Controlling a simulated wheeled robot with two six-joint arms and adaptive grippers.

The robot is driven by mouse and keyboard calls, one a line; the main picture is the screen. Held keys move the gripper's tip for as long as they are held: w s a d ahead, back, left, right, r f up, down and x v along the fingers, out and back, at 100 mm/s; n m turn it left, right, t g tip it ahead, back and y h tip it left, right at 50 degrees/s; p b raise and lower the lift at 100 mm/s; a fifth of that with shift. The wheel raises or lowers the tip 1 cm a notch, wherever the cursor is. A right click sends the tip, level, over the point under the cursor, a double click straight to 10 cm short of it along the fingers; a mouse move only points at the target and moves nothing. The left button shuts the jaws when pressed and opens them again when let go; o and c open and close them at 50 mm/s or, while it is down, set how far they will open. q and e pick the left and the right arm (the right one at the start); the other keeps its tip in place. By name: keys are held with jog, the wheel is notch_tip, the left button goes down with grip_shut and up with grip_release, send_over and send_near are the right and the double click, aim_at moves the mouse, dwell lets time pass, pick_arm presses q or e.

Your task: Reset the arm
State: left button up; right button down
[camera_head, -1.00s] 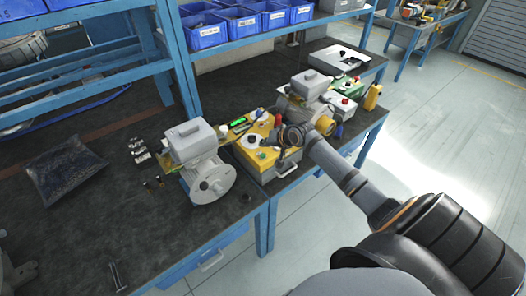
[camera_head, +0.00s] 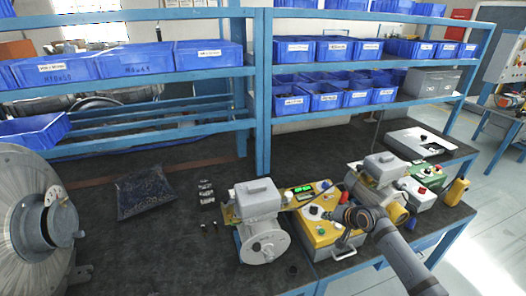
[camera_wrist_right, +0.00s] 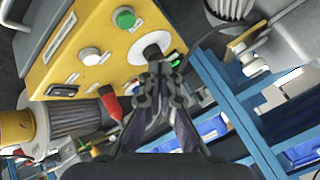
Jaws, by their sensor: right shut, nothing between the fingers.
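My right arm (camera_head: 403,262) reaches in from the lower right over the bench's front edge. My right gripper (camera_head: 338,213) is at the face of the yellow control box (camera_head: 318,240). In the right wrist view the gripper (camera_wrist_right: 160,72) has its fingers together and holds nothing. Its tips are over a round white dial with a dark centre (camera_wrist_right: 148,42) on the yellow panel; I cannot tell whether they touch. My left gripper is not in view.
A grey motor (camera_head: 258,215) stands left of the box, another motor (camera_head: 382,168) close behind my right wrist. A dark bag (camera_head: 143,194) lies at left. Blue bins (camera_head: 328,97) fill the shelves. The bench front-left of the motor is clear.

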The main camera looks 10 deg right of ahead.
jog(key=s+a+f+n+g, duration=0.3)
jog(key=s+a+f+n, duration=0.2)
jog(key=s+a, duration=0.55)
jog(key=s+a+r+n+g+h, duration=0.1)
jog(key=s+n, duration=0.1)
jog(key=s, duration=0.7)
jog(key=s+a+r+n+g+h, duration=0.1)
jog(key=s+a+h, duration=0.1)
jog(key=s, duration=0.7)
notch_tip(320, 180, down, 26)
jog(key=d+g+b, duration=0.2)
jog(key=d, duration=0.1)
jog(key=s+d+f+b, duration=0.1)
jog(key=s+f, duration=1.8)
jog(key=s, duration=0.1)
jog(key=shift+f+m+g+y+b, duration=0.2)
jog(key=shift+m+g+y+b, duration=0.1)
jog(key=shift+g, duration=0.1)
